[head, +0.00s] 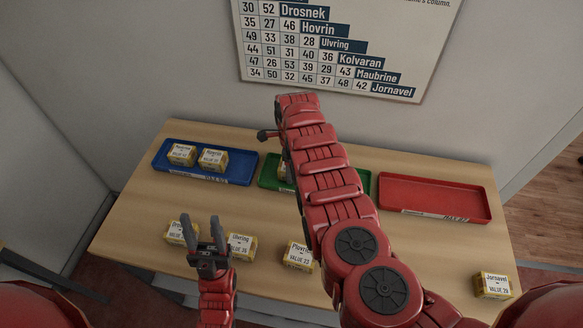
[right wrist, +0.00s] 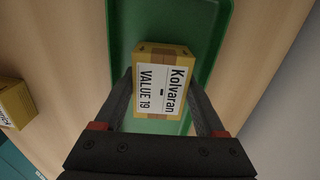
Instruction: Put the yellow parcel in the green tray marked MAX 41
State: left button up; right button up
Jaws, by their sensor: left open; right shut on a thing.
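The yellow parcel (right wrist: 163,82) labelled "Kolvaran, VALUE 19" is between the fingers of my right gripper (right wrist: 162,92), which is shut on it. It is over the green tray (right wrist: 122,30); I cannot tell whether it touches the tray floor. In the head view the green tray (head: 268,171) is at the back middle of the table. My right arm covers most of it and its label. A small part of the parcel (head: 283,172) shows left of the arm. My left gripper (head: 201,224) is open and empty, near the front-left parcels.
A blue tray (head: 232,179) at the back left holds two yellow parcels. A red tray (head: 435,195) at the back right is empty. Several yellow parcels stand along the front, including one labelled Jornavel (head: 492,285) at far right. A wall chart (head: 340,45) lists names and numbers.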

jog(key=shift+f, duration=0.45)
jog(key=shift+f, duration=0.2)
jog(key=o, duration=1.5)
notch_tip(320, 180, up, 12)
jog(key=p, duration=1)
jog(key=shift+r, duration=0.25)
